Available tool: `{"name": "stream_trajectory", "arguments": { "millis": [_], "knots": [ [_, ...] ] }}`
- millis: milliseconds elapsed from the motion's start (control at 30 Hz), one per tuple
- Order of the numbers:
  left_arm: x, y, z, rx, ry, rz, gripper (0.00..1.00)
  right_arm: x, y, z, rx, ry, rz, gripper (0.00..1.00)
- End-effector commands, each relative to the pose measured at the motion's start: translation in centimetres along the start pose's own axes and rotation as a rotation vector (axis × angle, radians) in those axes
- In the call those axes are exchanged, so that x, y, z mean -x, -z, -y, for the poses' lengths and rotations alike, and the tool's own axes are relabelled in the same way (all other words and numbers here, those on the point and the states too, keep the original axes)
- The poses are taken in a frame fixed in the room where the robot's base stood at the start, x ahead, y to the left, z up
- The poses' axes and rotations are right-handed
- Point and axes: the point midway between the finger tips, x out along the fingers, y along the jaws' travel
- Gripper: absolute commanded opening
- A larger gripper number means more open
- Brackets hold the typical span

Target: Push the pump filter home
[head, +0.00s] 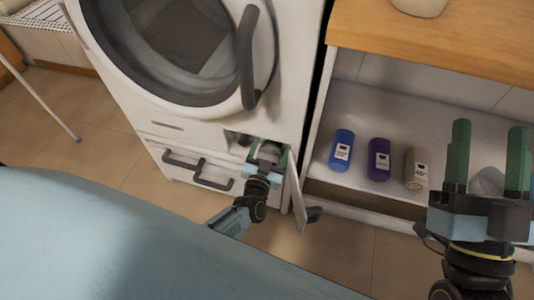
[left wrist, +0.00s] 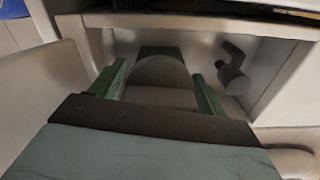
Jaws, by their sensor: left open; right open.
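The pump filter (head: 268,152) appears as a grey rounded piece at the small open compartment low on the washing machine (head: 285,60). It also shows in the left wrist view (left wrist: 160,72), between my green fingers, with a gap on each side. My left gripper (head: 269,154) is open around it at the compartment mouth. How deep the filter sits is hidden. The compartment's flap (head: 298,203) hangs open just right of my gripper. My right gripper (head: 490,127) is open and empty, over the shelf at the right.
A grey knob-like fitting (left wrist: 234,68) sits right of the filter in the compartment. Blue (head: 342,150), purple (head: 379,159) and beige (head: 416,168) bottles stand on the white shelf (head: 360,110). A drawer handle (head: 198,170) is left of the compartment. Tiled floor lies in front.

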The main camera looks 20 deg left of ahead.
Motion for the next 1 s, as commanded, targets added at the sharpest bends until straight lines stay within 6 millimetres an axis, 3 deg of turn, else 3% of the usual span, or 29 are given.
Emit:
{"name": "stream_trajectory", "arguments": {
  "millis": [233,467,800,1000],
  "knots": [
    [2.7,0.2,0.0,0.0,-0.002,0.003,0.75,-0.1,-1.2,-0.2,0.002,-0.005,0.15,0.57],
    [5.5,0.1,0.0,0.0,-0.001,0.003,0.75,1.1,-5.1,-0.9,0.015,-0.022,0.395,0.57],
    [10.2,0.1,0.0,0.001,-0.001,0.004,0.75,4.7,-9.7,-2.1,0.028,-0.051,0.753,0.57],
    [12.3,0.1,0.0,0.0,0.0,0.002,0.75,6.7,-11.2,-2.6,0.03,-0.065,0.9,0.57]
  ]
}}
